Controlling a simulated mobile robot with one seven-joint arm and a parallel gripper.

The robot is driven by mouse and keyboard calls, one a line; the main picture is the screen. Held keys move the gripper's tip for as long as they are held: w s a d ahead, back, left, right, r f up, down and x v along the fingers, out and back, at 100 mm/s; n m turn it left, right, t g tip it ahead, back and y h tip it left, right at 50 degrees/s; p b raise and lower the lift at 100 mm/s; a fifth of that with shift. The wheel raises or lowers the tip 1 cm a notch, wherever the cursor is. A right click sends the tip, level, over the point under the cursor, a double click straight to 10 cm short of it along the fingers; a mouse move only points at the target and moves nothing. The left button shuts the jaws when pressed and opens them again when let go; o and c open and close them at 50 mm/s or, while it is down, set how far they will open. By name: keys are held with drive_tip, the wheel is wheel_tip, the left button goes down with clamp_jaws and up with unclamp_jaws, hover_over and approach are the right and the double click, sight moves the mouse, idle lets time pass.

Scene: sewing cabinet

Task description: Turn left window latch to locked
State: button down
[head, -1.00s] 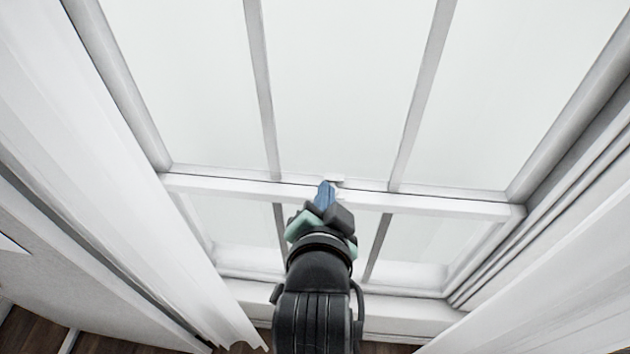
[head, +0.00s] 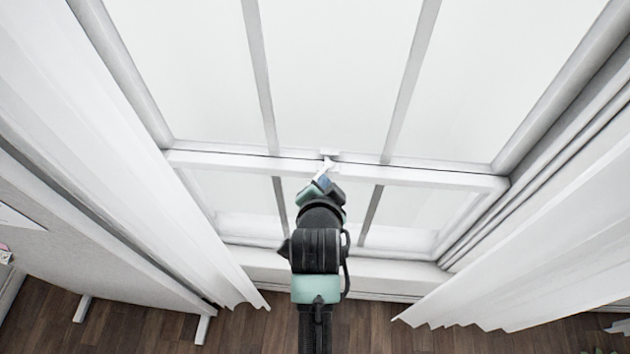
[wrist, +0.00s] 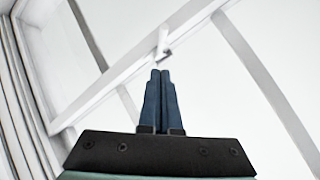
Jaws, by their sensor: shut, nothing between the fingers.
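A small white window latch (head: 327,166) sits at the middle of the white horizontal window rail (head: 420,176) in the head view. Its lever juts from the rail toward my gripper. In the wrist view the latch (wrist: 163,42) shows just beyond the fingertips. My gripper (wrist: 160,72) is shut and empty, its two blue fingers side by side. In the head view my gripper (head: 322,182) is just below the latch, in front of the lower pane. A small gap seems to show between fingertips and latch; I cannot tell whether they touch.
White curtains hang at the left (head: 130,150) and right (head: 540,240) of the window. Thin upright bars divide the panes. A pale panel (head: 90,215) on feet stands at the left. Dark wooden floor (head: 130,330) shows at the bottom.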

sight(316, 179)
drive_tip(key=shift+w+a+f+p, duration=0.2)
drive_tip(key=shift+w+a+f, duration=0.15)
drive_tip(key=shift+f, duration=0.3)
drive_tip(key=shift+w+a+f+p, duration=0.15)
drive_tip(key=shift+w+a+f, duration=0.15)
drive_tip(key=shift+f, duration=0.35)
drive_tip(key=shift+w+a+f+p, duration=0.25)
drive_tip(key=shift+w+f, duration=0.15)
drive_tip(key=shift+f, duration=0.25)
drive_tip(key=shift+w+a+b, duration=0.3)
drive_tip(key=shift+a+b, duration=0.2)
drive_tip(key=shift+a, duration=0.05)
drive_tip(key=shift+w+a+b, duration=0.25)
drive_tip(key=shift+a+b, duration=0.25)
drive_tip(key=shift+s+d, duration=0.1)
